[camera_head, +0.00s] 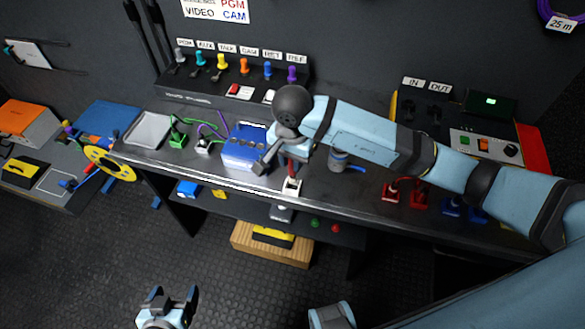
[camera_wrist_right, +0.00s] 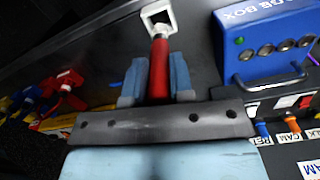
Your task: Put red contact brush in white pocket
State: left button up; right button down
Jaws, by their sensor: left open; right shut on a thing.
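The red contact brush (camera_wrist_right: 159,68) is between the two fingers of my right gripper (camera_wrist_right: 155,78), which is shut on it. In the head view the brush (camera_head: 291,168) shows as a short red strip under the gripper (camera_head: 280,160). The white pocket (camera_head: 292,187) is a small square holder near the bench's front edge. In the right wrist view the brush's pale far end meets the opening of the white pocket (camera_wrist_right: 147,14); I cannot tell how deep it sits. My left gripper (camera_head: 170,300) is open and empty, low in front of the bench.
A blue box (camera_head: 240,158) with round sockets stands just left of the pocket. A dark cylinder (camera_head: 338,160) is to its right. Red (camera_head: 391,192) and blue (camera_head: 452,208) holders stand further right. A grey tray (camera_head: 148,130) lies left. A wooden crate (camera_head: 271,245) is below.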

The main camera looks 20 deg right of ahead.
aim_at(292, 174)
notch_tip(292, 174, down, 4)
jog(key=shift+f, duration=0.1)
jog(key=shift+f, duration=0.2)
jog(key=c, duration=1)
grip_release()
